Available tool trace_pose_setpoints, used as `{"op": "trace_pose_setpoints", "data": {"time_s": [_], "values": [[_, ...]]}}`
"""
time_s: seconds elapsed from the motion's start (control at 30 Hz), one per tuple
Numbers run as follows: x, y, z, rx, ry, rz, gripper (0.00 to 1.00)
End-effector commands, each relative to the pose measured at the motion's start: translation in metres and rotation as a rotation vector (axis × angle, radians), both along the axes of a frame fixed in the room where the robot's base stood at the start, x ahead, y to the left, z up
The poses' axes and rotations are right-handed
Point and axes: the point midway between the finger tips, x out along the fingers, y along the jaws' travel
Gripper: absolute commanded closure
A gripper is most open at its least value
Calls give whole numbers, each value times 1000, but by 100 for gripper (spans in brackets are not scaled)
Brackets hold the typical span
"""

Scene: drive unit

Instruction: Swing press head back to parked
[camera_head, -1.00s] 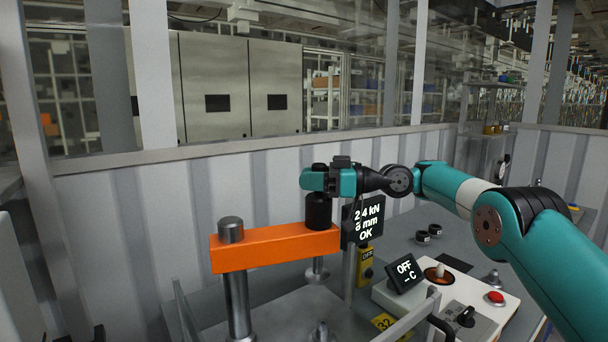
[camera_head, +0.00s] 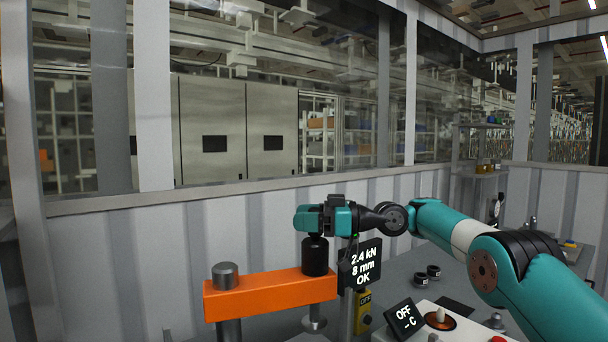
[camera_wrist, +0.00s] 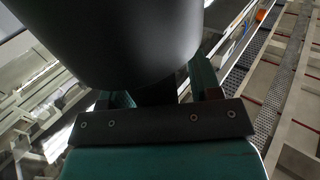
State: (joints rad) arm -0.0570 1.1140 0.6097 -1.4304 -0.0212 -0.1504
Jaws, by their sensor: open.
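The press head is an orange beam (camera_head: 262,296) on a steel column with a grey cap (camera_head: 225,275), at the lower left in the head view. A black cylinder (camera_head: 315,257) stands on the beam's right end, and a round steel foot (camera_head: 314,321) hangs below that end. My gripper (camera_head: 320,219) is directly above the black cylinder. In the wrist view my gripper (camera_wrist: 160,88) is open, with a finger on each side of a narrow dark piece. A large dark cylinder fills the upper middle there. Whether the fingers touch anything cannot be told.
A display (camera_head: 362,264) reading 2.4 kN, 8 mm, OK stands just right of the beam. A yellow switch box (camera_head: 363,312) and a small OFF display (camera_head: 404,317) are below it. A ribbed wall (camera_head: 150,240) is behind.

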Motion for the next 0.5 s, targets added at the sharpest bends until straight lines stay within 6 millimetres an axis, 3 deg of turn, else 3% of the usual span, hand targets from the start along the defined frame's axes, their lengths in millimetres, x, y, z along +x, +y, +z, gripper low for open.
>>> {"op": "trace_pose_setpoints", "data": {"time_s": [0.3, 0.5], "values": [[-1, 0, 81, 0, -5, 0, 42], [-1, 0, 120, 0, 0, 0, 42]]}}
